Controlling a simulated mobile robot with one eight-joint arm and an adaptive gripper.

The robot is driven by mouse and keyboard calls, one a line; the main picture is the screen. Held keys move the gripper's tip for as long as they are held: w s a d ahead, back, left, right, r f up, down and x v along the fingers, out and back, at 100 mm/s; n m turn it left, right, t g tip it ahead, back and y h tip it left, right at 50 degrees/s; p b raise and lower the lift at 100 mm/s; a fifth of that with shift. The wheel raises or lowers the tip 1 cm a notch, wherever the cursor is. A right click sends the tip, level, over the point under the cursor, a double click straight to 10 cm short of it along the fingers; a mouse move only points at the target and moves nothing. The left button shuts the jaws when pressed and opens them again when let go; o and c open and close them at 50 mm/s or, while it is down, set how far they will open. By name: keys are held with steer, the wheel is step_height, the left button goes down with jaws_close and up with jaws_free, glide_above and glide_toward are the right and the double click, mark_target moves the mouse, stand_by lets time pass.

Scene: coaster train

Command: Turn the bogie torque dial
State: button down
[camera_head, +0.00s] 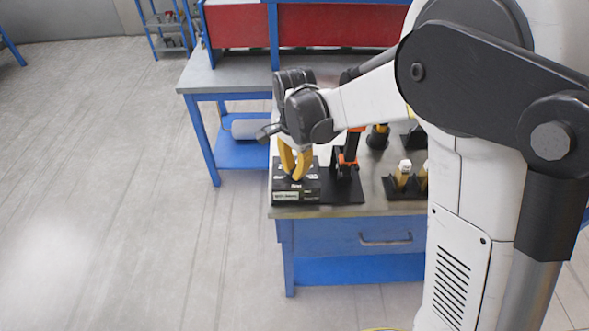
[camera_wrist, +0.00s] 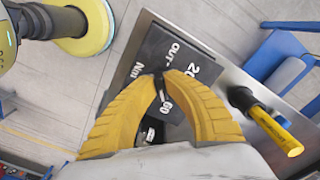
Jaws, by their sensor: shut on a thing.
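The black bogie torque dial unit (camera_head: 310,188) sits at the front left corner of the workbench, with a pale label on its front. In the wrist view its dark face (camera_wrist: 160,50) carries white markings, including "OUT", "20", "60" and "Nm". My gripper (camera_head: 296,177) reaches down over it with yellow fingers. In the wrist view my gripper (camera_wrist: 161,86) is shut on the small dark dial knob (camera_wrist: 161,88) in the middle of the face. The fingers hide most of the knob and part of the scale, so its exact setting is unclear.
Beside the unit, a black and orange tool (camera_head: 348,158) stands on a dark base; a black and yellow handle shows in the wrist view (camera_wrist: 268,120). Small bottles (camera_head: 403,172) stand in a black holder to the right. The floor (camera_head: 120,200) left of the bench is clear.

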steer(key=c, duration=1.5)
jaws_free()
steer(key=shift+o, duration=0.2)
steer(key=shift+r, duration=0.1)
step_height(320, 180, up, 12)
steer(key=s+d+n+t, duration=0.7)
steer(key=s+d+n, duration=0.3)
steer(key=s+d, duration=0.5)
steer(key=shift+s+d+r+b, duration=0.35)
steer(key=shift+s+r+b, duration=0.05)
steer(key=shift+s, duration=0.8)
